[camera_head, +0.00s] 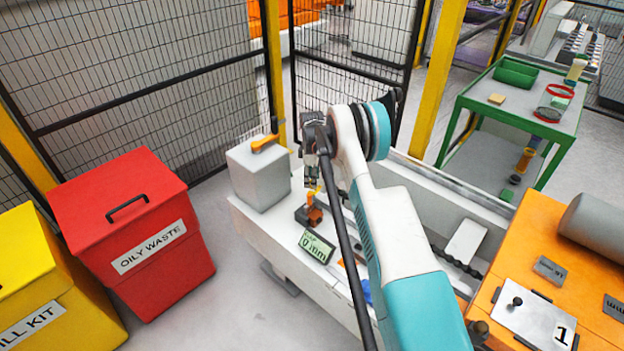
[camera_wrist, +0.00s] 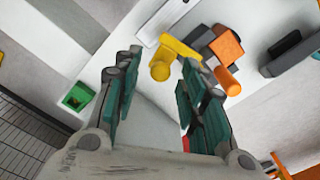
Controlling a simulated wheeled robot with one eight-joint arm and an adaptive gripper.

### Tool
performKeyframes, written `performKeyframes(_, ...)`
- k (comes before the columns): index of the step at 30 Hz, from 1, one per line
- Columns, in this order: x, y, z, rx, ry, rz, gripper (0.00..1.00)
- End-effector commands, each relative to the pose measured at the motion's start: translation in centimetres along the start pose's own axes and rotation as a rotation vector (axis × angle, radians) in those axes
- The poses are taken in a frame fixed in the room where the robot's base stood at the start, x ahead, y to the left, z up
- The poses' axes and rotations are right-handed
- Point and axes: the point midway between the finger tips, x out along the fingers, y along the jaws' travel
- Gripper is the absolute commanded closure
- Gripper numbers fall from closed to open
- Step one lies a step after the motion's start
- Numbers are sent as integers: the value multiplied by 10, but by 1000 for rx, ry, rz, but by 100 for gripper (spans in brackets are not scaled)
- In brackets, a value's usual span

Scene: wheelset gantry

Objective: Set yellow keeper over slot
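The yellow keeper (camera_wrist: 172,55) shows in the wrist view as a small bar with a round knob, just beyond my fingertips. It lies beside a dark grey block (camera_wrist: 201,39) and an orange piece (camera_wrist: 226,46); I cannot tell whether it touches them. A small yellow part (camera_head: 318,189) shows below my gripper in the head view, above the orange piece (camera_head: 312,212) on its dark base. My gripper (camera_head: 314,180) points down, and its fingers (camera_wrist: 158,82) are spread apart with nothing clearly held between them. No slot can be made out.
A display (camera_head: 317,246) stands in front on the white bench (camera_head: 262,232). A grey box (camera_head: 256,176) with an orange-yellow handle-like piece (camera_head: 264,143) on top is left of my gripper. The red bin (camera_head: 135,235), orange machine (camera_head: 590,255) and green cart (camera_head: 520,118) stand around.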

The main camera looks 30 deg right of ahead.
Motion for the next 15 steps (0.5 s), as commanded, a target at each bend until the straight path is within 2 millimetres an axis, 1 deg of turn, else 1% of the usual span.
performKeyframes(4, 0, 0, 0, 0, 0, 0, 62)
performKeyframes(5, 0, 0, 0, 0, 0, 0, 69)
performKeyframes(6, 0, 0, 0, 0, 0, 0, 78)
performKeyframes(8, 0, 0, 0, 0, 0, 0, 91)
performKeyframes(9, -1, 0, 0, 0, 0, 0, 100)
performKeyframes(15, -1, 0, 0, 1, 0, 0, 100)
